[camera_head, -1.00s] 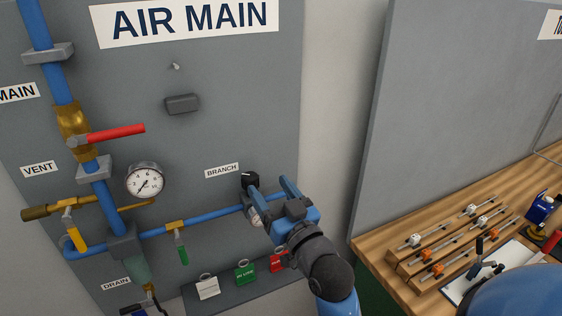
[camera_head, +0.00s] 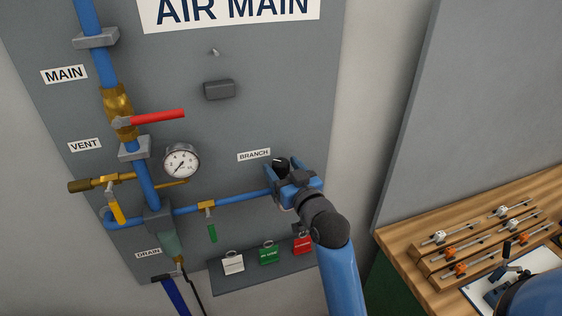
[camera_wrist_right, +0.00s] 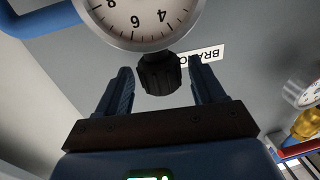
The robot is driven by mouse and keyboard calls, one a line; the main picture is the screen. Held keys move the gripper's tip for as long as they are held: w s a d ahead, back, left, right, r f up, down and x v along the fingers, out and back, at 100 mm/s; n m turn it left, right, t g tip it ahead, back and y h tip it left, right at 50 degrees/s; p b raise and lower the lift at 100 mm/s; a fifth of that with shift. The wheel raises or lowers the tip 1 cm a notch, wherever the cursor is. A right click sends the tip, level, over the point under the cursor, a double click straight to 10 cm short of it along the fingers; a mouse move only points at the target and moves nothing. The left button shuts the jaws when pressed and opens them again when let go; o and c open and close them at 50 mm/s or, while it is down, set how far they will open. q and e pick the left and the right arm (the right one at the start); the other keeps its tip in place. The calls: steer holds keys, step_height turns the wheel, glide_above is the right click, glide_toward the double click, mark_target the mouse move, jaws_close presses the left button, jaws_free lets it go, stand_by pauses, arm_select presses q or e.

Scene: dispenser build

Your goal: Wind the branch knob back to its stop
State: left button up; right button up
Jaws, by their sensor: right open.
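The branch knob (camera_wrist_right: 160,75) is black and ribbed. In the right wrist view it sits between the fingertips of my right gripper (camera_wrist_right: 163,88), with a gap on each side. My right gripper (camera_head: 284,168) is open at the BRANCH fitting in the head view, where its fingers mostly hide the knob. A round white gauge (camera_wrist_right: 140,18) is right beside the knob in the wrist view, upside down and partly cut off. The BRANCH label (camera_head: 254,155) is just left of the gripper. My left gripper is not in view.
The blue branch pipe (camera_head: 240,200) runs left from the gripper, with a green-handled valve (camera_head: 208,212) on it. The main gauge (camera_head: 181,161) is farther left. A wooden bench (camera_head: 405,240) stands at right.

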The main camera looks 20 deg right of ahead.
steer(key=shift+w+a+r, duration=0.15)
steer(key=shift+w, duration=0.65)
steer(key=shift+s, duration=0.1)
steer(key=c, duration=0.9)
steer(key=shift+c, duration=0.2)
